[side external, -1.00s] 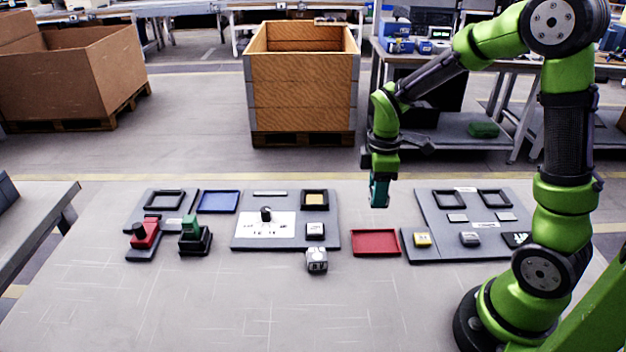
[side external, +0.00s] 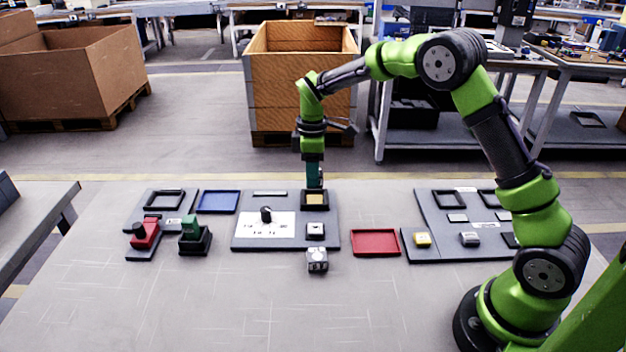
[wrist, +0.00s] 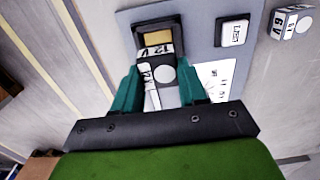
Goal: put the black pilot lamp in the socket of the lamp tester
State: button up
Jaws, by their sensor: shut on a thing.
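My gripper (side external: 314,182) with teal fingers is over the back right of the lamp tester (side external: 285,240), a grey board with a white dial panel and knob. In the wrist view my gripper (wrist: 158,82) is shut on a block with a black part, white labels marked "12 V" and a round grey spot, the pilot lamp (wrist: 163,74). The fingers hide the lamp in the side view. The socket (side external: 304,199), a black frame with a yellowish floor, is just below the fingertips. In the wrist view the lamp overlaps the near part of the socket (wrist: 143,40). I cannot tell whether they touch.
A "TEST" button (wrist: 233,32) sits beside the socket. A grey "6 V" block (side external: 317,260) stands at the board's front edge. A red tray (side external: 375,242) and another grey board (side external: 430,222) lie right. A blue tray (side external: 218,201) and red and green blocks lie left. The front table is clear.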

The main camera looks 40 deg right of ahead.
jog(key=shift+f, duration=2.2)
jog(key=o, duration=1.1)
jog(key=shift+o, duration=0.2)
notch_tip(320, 180, up, 17)
